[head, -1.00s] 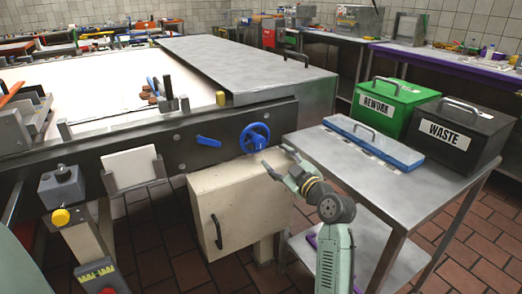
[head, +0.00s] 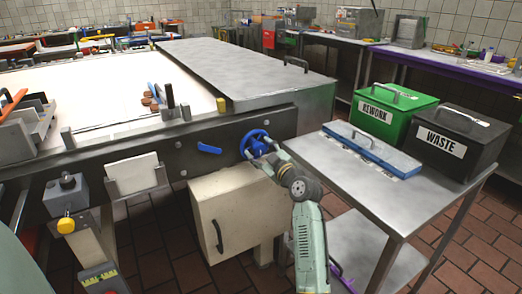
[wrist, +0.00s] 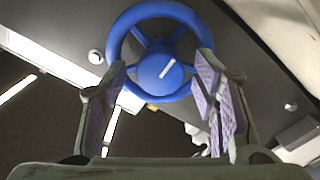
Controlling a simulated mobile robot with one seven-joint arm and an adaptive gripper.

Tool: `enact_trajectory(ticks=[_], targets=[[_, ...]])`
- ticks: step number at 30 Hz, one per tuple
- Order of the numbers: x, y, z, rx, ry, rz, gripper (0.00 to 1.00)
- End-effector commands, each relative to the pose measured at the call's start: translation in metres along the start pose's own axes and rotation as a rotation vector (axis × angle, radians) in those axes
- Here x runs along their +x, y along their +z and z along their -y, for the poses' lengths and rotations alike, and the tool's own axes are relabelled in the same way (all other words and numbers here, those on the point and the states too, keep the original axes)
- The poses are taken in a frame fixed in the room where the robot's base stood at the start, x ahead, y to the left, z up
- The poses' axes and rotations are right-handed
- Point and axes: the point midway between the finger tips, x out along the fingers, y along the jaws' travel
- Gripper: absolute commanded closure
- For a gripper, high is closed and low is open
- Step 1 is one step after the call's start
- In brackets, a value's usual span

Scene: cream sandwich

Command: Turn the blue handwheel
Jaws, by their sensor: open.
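The blue handwheel (head: 252,137) is mounted on the dark front rail of the machine, left of the side table. In the wrist view the handwheel (wrist: 158,97) shows its round rim, spokes and a hub with a white mark, just ahead of my fingers. My gripper (head: 262,158) is at the lower right of the wheel in the head view and hides part of its rim. In the wrist view my gripper (wrist: 165,95) is open, with its two padded fingers on either side of the hub and lower rim. I cannot tell whether they touch the wheel.
A blue lever (head: 209,148) sits left of the wheel on the rail. A cream cabinet (head: 205,205) is below. The side table (head: 340,185) at the right carries a blue-lidded tray (head: 385,155), a green REWORK bin (head: 385,105) and a black WASTE bin (head: 470,125).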

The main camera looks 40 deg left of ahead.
Motion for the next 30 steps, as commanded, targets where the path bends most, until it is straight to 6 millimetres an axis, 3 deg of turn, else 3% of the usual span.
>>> enact_trajectory(ticks=[2, 23, 30], targets=[[-0.0001, 0.0001, 0.0001, 0.0, 0.0, 0.0, 0.46], [-0.0004, 0.0002, 0.0002, 0.001, 0.0, 0.0, 0.92], [-0.0004, 0.0004, 0.0003, 0.017, 0.0, 0.0, 0.94]])
